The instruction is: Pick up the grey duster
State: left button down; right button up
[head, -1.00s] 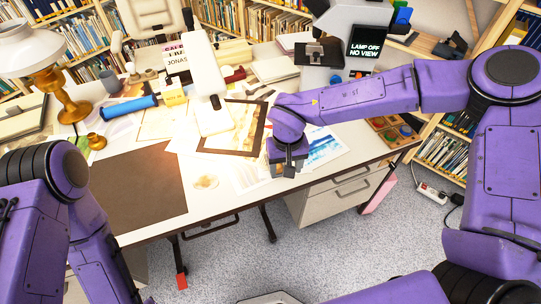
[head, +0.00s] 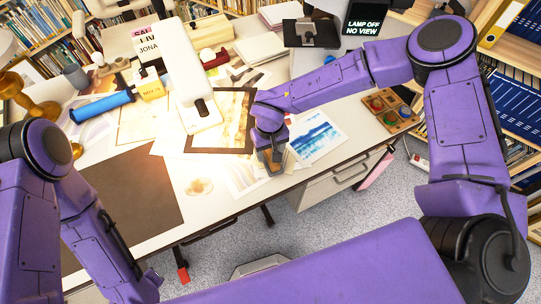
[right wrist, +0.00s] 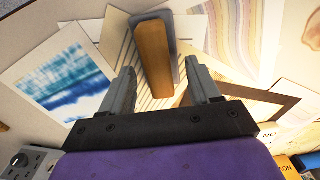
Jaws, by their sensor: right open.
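The grey duster (right wrist: 153,62) has a wooden back and a grey edge in the right wrist view. It stands over a striped sheet on the desk, between the two fingers of my right gripper (right wrist: 161,68), with gaps on both sides. The fingers are open and I see no contact. In the head view my right gripper (head: 271,157) points down at the desk's front part and mostly hides the duster. My left arm comes in at the lower left of the head view, but its gripper does not show.
A blue painting (head: 316,136) lies right of the gripper, and a dark-framed print (head: 236,105) lies behind it. A white lamp arm (head: 190,75) and a blue roll (head: 101,106) are farther left. A brown mat (head: 128,200) covers the front left.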

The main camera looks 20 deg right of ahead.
aim_at(269, 171)
jog(key=shift+f, duration=0.7)
jog(key=shift+d+f, duration=0.1)
jog(key=shift+f, duration=0.15)
jog(key=c, duration=1.1)
jog(key=shift+o, duration=0.2)
jog(key=shift+r, duration=0.1)
jog(key=shift+r, duration=0.25)
notch_tip(269, 171, up, 3)
jog(key=shift+s+f, duration=0.1)
jog(key=shift+s, duration=0.05)
jog(key=s+a+r+b, duration=0.2)
jog(key=s+a+r, duration=0.4)
jog(key=s+r, duration=0.3)
jog(key=s, duration=0.3)
jog(key=shift+s+r, duration=0.25)
jog(key=shift+r, duration=0.05)
